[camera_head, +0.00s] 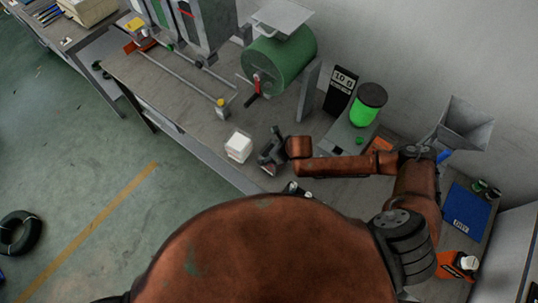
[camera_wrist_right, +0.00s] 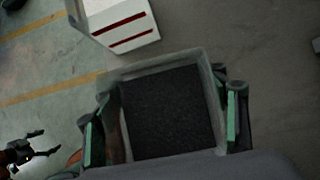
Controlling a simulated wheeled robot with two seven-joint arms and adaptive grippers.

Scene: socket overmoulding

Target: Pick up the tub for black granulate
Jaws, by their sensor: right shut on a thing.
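The tub (camera_wrist_right: 211,83) is an open, pale translucent square container. It holds black granulate (camera_wrist_right: 165,112) and fills the middle of the right wrist view. My right gripper (camera_wrist_right: 161,118) has its green-padded fingers on opposite sides of the tub and is shut on it. In the head view this gripper (camera_head: 268,160) is over the front part of the bench, and the tub is mostly hidden by it. Whether the tub is clear of the bench top I cannot tell. My left gripper (camera_wrist_right: 42,146) shows at the lower left of the right wrist view, empty, with fingers apart.
A white box (camera_head: 238,147) stands just left of the right gripper; its red stripes show in the right wrist view (camera_wrist_right: 120,25). A green drum machine (camera_head: 280,62), a green-and-black jar (camera_head: 368,103) and a metal hopper (camera_head: 465,123) stand behind. The bench top left of the box is fairly clear.

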